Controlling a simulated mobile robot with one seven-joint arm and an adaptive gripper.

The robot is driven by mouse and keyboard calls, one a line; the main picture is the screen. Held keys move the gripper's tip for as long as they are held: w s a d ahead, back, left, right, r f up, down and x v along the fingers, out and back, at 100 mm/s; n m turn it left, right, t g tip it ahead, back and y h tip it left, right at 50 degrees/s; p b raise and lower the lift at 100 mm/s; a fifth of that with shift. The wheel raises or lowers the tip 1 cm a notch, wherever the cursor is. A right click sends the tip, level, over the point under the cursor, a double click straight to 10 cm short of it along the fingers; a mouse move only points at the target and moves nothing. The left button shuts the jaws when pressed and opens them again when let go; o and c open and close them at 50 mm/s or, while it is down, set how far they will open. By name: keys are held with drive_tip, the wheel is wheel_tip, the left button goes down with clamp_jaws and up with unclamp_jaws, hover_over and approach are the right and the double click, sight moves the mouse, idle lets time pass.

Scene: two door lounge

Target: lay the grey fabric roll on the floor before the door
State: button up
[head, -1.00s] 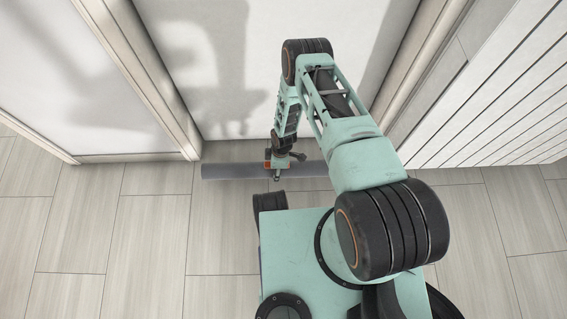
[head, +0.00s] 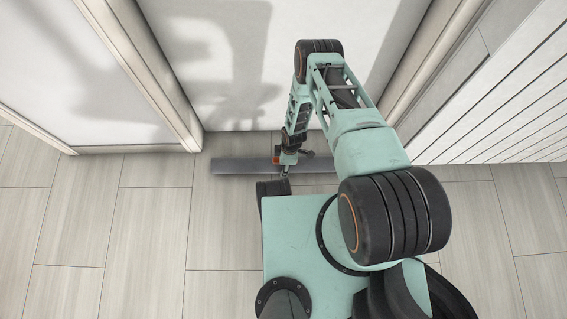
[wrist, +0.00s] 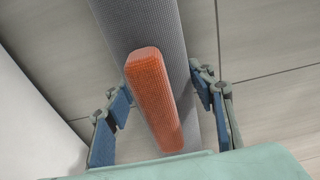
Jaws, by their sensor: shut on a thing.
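The grey fabric roll (head: 240,166) lies crosswise low in front of the white door panel (head: 235,100), roughly parallel to its bottom edge. I cannot tell whether it touches the floor. My gripper (head: 284,172) is shut on the roll along its length, left of my arm's elbow. In the wrist view the roll (wrist: 150,25) runs from the top downward between the blue-padded fingers. An orange block (wrist: 152,95) lies along the roll between the fingers. My arm hides the roll's right end in the head view.
Door frame posts stand left (head: 150,75) and right (head: 425,65) of the panel. A second white panel (head: 70,75) is at the left and a slatted wall (head: 500,95) at the right. The tiled floor (head: 110,230) at the left is clear.

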drive_tip(key=o, duration=1.8)
drive_tip(key=shift+c, duration=0.2)
drive_tip(key=r+p, duration=0.1)
drive_tip(key=r, duration=0.3)
drive_tip(key=d+r+p, duration=0.1)
drive_tip(key=r+p, duration=0.1)
drive_tip(key=r, duration=0.2)
drive_tip(key=r+p, duration=0.2)
drive_tip(key=r, duration=0.2)
drive_tip(key=shift+d, duration=0.25)
drive_tip(key=shift+r, duration=0.1)
